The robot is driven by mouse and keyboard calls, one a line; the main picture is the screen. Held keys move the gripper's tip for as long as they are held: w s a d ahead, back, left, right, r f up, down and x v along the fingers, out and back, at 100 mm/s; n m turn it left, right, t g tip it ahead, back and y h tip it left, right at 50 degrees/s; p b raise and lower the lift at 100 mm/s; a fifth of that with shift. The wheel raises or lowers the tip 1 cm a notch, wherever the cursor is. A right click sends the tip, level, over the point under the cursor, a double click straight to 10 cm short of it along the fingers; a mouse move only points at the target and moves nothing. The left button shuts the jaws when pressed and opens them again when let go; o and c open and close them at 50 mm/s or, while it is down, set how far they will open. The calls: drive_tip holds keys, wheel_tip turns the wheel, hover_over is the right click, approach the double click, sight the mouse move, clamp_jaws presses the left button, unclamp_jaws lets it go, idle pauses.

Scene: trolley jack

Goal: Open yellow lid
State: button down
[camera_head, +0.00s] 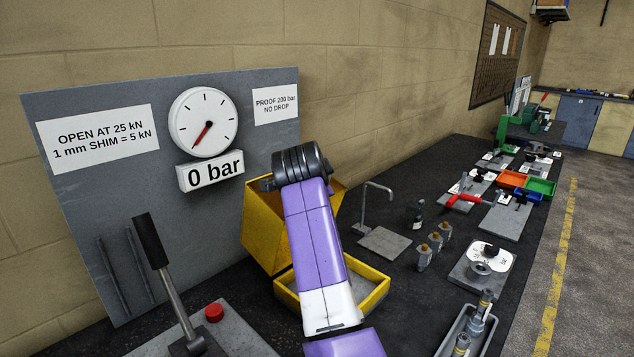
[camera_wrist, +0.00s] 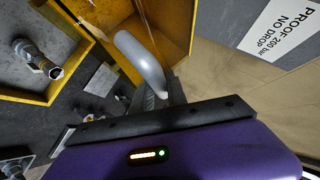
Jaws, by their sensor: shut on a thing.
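The yellow lid (camera_head: 264,232) stands raised, roughly upright, at the back of a shallow yellow box (camera_head: 372,300) in the head view. My purple and white arm crosses in front and hides part of both. In the wrist view the lid (camera_wrist: 178,22) is at the top, with its hollow inner side showing, and the box rim (camera_wrist: 80,30) is at the left. My gripper (camera_wrist: 157,88) is shut on a rounded grey handle (camera_wrist: 138,58) beside the lid. Where the handle joins the lid is not clear. My fingertips are hidden in the head view.
A gauge panel (camera_head: 75,190) stands behind at the left, close to the lid. A black-handled lever (camera_head: 152,245) and red button (camera_head: 214,312) are at front left. Brass-topped fittings (camera_head: 424,256) and a bent metal stand (camera_head: 385,240) are right of the box.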

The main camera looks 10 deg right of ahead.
idle(0.3)
drive_tip(key=c, duration=1.3)
unclamp_jaws()
drive_tip(key=shift+b+v, duration=0.95)
drive_tip(key=shift+v, duration=2.95)
drive_tip(key=shift+c, duration=0.5)
